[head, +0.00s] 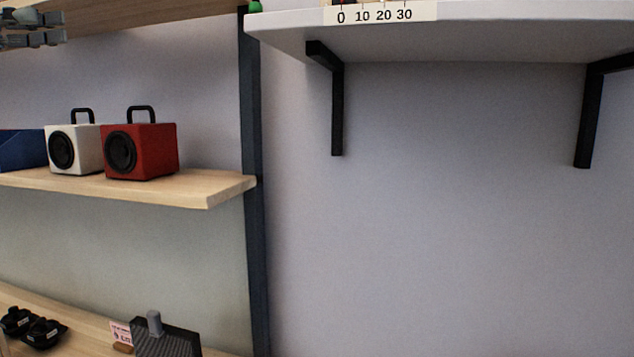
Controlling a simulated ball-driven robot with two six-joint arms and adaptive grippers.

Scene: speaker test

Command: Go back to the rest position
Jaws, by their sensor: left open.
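My left gripper (32,30) shows at the top left corner of the head view, in front of the upper wooden board. It is open, and nothing shows between its fingers. It is above and to the left of the speakers, apart from them. A red speaker (155,148) and a white speaker (86,147), each with a black handle, stand side by side on the wooden shelf (205,188). My right gripper is not in view.
A blue object (22,150) is left of the white speaker. A white shelf (480,38) on black brackets bears a number scale (380,13). A dark post (252,220) stands between. Below are black items (42,332) and a dark textured box (168,340).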

